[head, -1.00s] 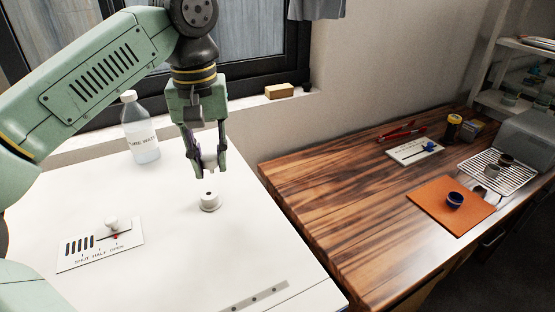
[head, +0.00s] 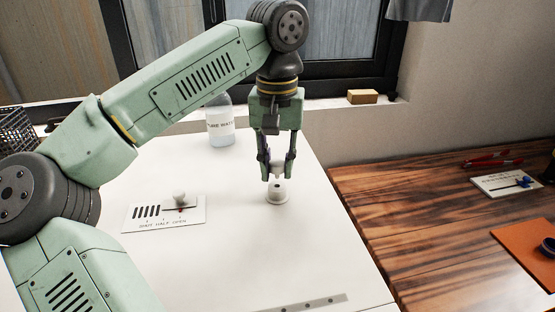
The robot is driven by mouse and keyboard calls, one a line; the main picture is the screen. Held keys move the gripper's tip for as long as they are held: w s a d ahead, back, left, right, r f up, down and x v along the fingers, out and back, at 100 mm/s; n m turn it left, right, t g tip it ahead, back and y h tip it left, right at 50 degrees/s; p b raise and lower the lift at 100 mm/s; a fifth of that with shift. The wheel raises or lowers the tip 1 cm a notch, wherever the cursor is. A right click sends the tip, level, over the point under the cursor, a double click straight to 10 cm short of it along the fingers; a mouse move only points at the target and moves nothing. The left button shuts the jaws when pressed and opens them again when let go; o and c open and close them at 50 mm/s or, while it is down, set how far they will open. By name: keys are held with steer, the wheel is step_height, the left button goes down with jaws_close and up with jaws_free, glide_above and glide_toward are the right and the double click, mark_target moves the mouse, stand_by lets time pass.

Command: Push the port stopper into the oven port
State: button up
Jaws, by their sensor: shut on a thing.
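The oven port (head: 277,194) is a short white collar standing on the white oven top (head: 310,235). My gripper (head: 277,176) points straight down over it, with its fingers shut on the pale port stopper (head: 276,169). The stopper is upright, and its lower end is at the mouth of the port. The fingers hide its sides, and I cannot tell how deep it sits.
A vent plate with a white slider knob (head: 179,196) lies left of the port. A labelled water bottle (head: 219,122) stands behind, partly covered by my arm. A wooden bench (head: 400,220) lies to the right.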

mark_target(277, 177)
steer(key=shift+f, duration=0.6)
steer(key=shift+f, duration=0.7)
stand_by(1.0)
steer(key=shift+o, duration=0.4)
steer(key=shift+s+f+b, duration=0.3)
steer(key=shift+f+b, duration=0.35)
steer(key=shift+f, duration=0.1)
steer(key=shift+o, duration=0.7)
steer(key=shift+w+f, duration=0.1)
steer(key=shift+o, duration=0.7)
steer(key=o, duration=1.4)
steer(key=shift+w+r, duration=0.2)
steer(key=shift+r, duration=0.05)
steer(key=shift+o, duration=0.4)
